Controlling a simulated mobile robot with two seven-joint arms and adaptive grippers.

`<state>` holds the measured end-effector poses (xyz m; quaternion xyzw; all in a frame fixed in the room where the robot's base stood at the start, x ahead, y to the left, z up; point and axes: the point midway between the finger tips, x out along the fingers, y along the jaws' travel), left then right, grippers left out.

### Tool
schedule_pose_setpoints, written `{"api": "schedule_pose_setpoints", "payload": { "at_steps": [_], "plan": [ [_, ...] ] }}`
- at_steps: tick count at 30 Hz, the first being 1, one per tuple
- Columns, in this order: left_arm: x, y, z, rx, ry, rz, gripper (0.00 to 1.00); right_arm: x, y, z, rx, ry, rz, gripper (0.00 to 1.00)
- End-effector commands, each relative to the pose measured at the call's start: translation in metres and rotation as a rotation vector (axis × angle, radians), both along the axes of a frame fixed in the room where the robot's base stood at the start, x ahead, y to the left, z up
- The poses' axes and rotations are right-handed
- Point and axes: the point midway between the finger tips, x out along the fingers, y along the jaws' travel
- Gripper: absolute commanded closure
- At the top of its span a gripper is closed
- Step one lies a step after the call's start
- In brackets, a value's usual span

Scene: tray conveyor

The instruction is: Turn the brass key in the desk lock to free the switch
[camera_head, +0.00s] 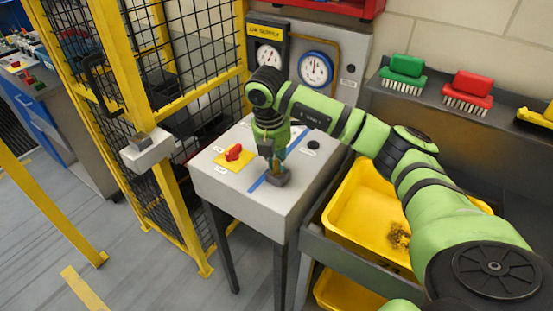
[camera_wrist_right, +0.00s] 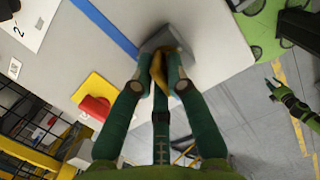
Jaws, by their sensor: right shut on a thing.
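The desk lock is a small grey block (camera_head: 279,180) at the front edge of the pale desk top (camera_head: 215,178); it also shows in the wrist view (camera_wrist_right: 172,37). My right gripper (camera_head: 273,165) points down over it. In the wrist view its fingers (camera_wrist_right: 160,75) are shut on the brass key (camera_wrist_right: 158,62), which is mostly hidden between them at the lock. The red switch (camera_head: 234,152) sits on a yellow plate to the left. My left gripper (camera_wrist_right: 273,76) shows small in the wrist view, fingers apart and empty, away from the desk.
A blue stripe (camera_head: 262,178) runs across the desk top by the lock. A yellow-framed mesh fence (camera_head: 128,55) stands left, with gauges (camera_head: 315,69) behind. A yellow bin (camera_head: 350,205) is right of the desk. Green (camera_head: 403,75) and red (camera_head: 467,92) brushes lie on a shelf.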

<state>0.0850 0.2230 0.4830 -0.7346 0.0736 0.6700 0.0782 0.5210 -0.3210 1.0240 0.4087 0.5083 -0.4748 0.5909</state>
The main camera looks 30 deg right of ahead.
Motion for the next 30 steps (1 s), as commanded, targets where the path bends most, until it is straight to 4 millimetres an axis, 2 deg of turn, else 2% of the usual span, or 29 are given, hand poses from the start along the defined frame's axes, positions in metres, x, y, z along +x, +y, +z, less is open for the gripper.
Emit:
{"api": "schedule_pose_setpoints", "payload": {
  "at_steps": [2,3,4,14,17,20,27,30],
  "plan": [
    [0.0,0.0,0.0,0.0,0.0,0.0,0.58,0.0,0.0,0.0,0.001,0.001,0.002,1.0],
    [0.0,0.0,0.0,0.0,0.0,0.0,0.58,0.0,0.0,0.0,0.001,0.0,0.003,0.68],
    [0.0,0.0,0.0,0.0,0.0,0.0,0.58,0.0,0.0,0.0,0.001,0.0,0.003,0.57],
    [-0.001,0.002,0.0,0.002,0.001,0.0,0.58,0.0,0.0,0.0,0.0,0.0,0.004,0.57],
    [-0.001,0.002,0.0,0.002,0.002,0.0,0.58,0.0,0.001,0.006,0.0,-0.001,0.004,0.57],
    [-0.001,0.001,0.0,0.001,0.001,0.0,0.58,0.001,0.003,0.019,0.001,-0.004,0.005,0.57],
    [0.0,0.0,0.0,0.0,0.0,0.0,0.58,-0.001,0.01,0.071,-0.003,-0.007,0.006,0.57],
    [0.0,0.0,0.0,0.0,0.0,0.0,0.58,-0.002,0.012,0.087,-0.002,-0.006,0.004,0.57]
  ]
}}
